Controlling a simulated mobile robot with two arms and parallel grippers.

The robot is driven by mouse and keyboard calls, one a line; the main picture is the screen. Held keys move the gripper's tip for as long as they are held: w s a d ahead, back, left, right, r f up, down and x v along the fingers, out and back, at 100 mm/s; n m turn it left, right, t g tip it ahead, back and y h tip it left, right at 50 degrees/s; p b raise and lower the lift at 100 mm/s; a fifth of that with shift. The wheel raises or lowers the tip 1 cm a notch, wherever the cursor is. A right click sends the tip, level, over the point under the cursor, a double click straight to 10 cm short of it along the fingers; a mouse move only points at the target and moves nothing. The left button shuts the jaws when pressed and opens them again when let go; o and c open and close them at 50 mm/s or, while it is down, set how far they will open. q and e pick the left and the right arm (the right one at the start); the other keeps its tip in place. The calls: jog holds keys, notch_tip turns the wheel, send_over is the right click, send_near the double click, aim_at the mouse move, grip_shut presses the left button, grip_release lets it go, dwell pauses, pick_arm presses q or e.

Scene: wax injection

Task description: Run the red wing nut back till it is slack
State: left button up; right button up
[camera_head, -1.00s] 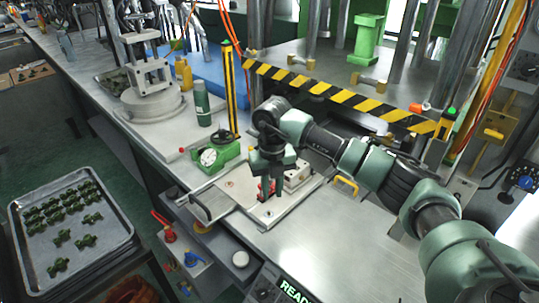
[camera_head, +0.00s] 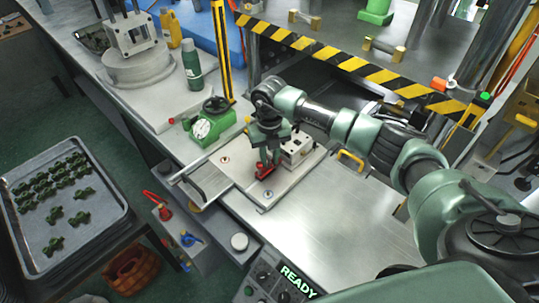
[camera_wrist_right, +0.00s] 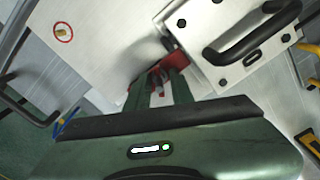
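The red wing nut (camera_head: 264,169) stands on the light metal mould plate (camera_head: 236,171) on the bench. In the right wrist view the red nut (camera_wrist_right: 174,63) shows at the ends of the two green fingers. My right gripper (camera_head: 267,152) points down at it from above. In the wrist view the right gripper's fingers (camera_wrist_right: 162,85) stand a little apart, with a dark part between their tips. Whether they press on the nut is hidden. My left gripper is not in view.
A block with a black handle (camera_wrist_right: 255,35) stands close right of the nut. A striped bar (camera_head: 335,58) crosses behind my arm. The bench front right (camera_head: 320,215) is clear.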

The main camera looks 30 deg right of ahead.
jog(key=shift+s, duration=0.1)
grip_shut()
jog(key=shift+f+n+b, duration=0.1)
jog(key=shift+n+b, duration=0.3)
jog(key=shift+b, duration=0.2)
jog(key=shift+n+b, duration=1.05)
jog(key=shift+n, duration=0.05)
jog(key=n+b, duration=0.3)
jog(key=shift+n, duration=0.3)
jog(key=n+b, duration=0.3)
jog(key=n, duration=0.1)
jog(key=shift+b, duration=0.3)
jog(key=n+b, duration=0.3)
jog(key=n, duration=0.2)
jog(key=n+b, duration=0.2)
jog(key=n, duration=0.2)
jog(key=shift+n, duration=0.3)
jog(key=n+b, duration=0.1)
jog(key=n, duration=0.3)
jog(key=shift+n+b, duration=0.3)
jog(key=shift+b, duration=0.05)
jog(key=n+b, duration=0.1)
jog(key=n, duration=0.3)
pick_arm(q)
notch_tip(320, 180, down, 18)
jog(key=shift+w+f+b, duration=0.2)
jog(key=shift+b, duration=0.25)
pick_arm(e)
jog(key=n, duration=0.5)
